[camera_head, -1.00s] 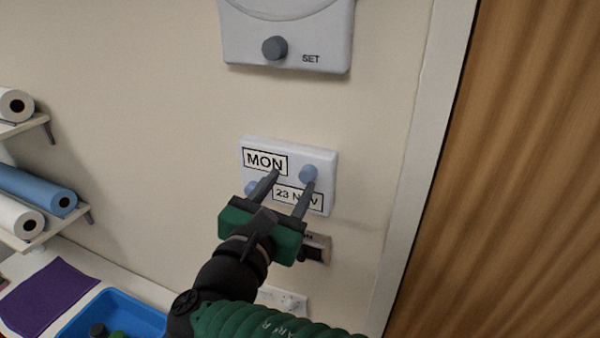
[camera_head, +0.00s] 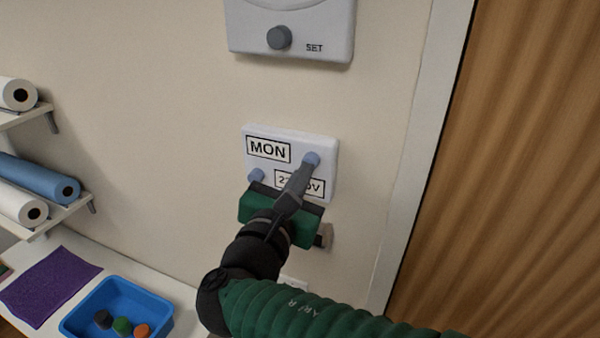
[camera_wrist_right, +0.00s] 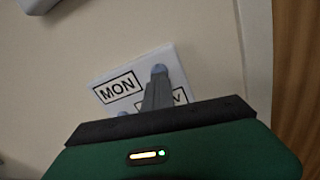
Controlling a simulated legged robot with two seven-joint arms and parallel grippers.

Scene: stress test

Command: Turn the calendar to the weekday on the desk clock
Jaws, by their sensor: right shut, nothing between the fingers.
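The white wall calendar (camera_head: 318,146) shows MON in its upper window (camera_head: 268,150) and a date in its lower window, partly hidden by my fingers. It has a blue-grey knob at the upper right (camera_head: 311,159) and another at the lower left (camera_head: 256,175). My right gripper (camera_head: 305,168) is shut and empty, its fingertips at the upper right knob; I cannot tell if they touch it. In the right wrist view the closed fingers (camera_wrist_right: 158,88) overlap the lower edge of that knob (camera_wrist_right: 159,69), and MON shows to their left (camera_wrist_right: 118,87). My left gripper is not in view. No desk clock face is readable.
Above the calendar is a white wall device (camera_head: 310,35) with a grey knob and the word SET. A dark switch-like fitting (camera_head: 325,236) sits below. A blue tray (camera_head: 150,303) with several coloured pieces, a purple cloth (camera_head: 52,285) and shelved rolls (camera_head: 38,180) are at left.

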